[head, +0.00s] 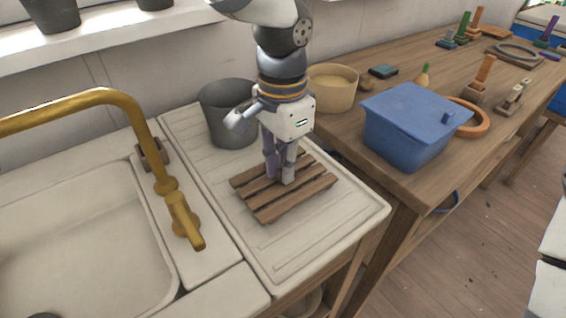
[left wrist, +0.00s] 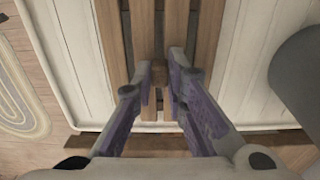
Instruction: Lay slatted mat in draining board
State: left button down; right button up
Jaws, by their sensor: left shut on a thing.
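The brown slatted mat (head: 290,200) lies over the middle of the pale draining board (head: 345,222). It looks flat, but I cannot tell whether it touches the board all over. My left gripper (head: 281,180) points down at the mat's middle and is shut on a part of it. In the left wrist view my left gripper (left wrist: 165,72) has its fingertips on either side of a small brown piece among the slats of the mat (left wrist: 205,35). The draining board (left wrist: 75,40) shows beside the slats there. My right gripper is not in view.
A dark grey bucket (head: 228,112) stands on the board's back part, close to my left arm. A brass tap (head: 165,185) and a sink (head: 70,240) are at the left. A blue lidded box (head: 408,130) and a tan tub (head: 332,90) stand on the wooden table at the right.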

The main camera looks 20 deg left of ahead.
pick_arm(q)
jog(key=shift+f, duration=0.6)
jog(key=c, duration=1.5)
grip_release()
jog(key=shift+c, duration=0.2)
jog(key=shift+c, duration=0.6)
notch_tip(320, 180, up, 9)
jog(key=shift+r, duration=0.1)
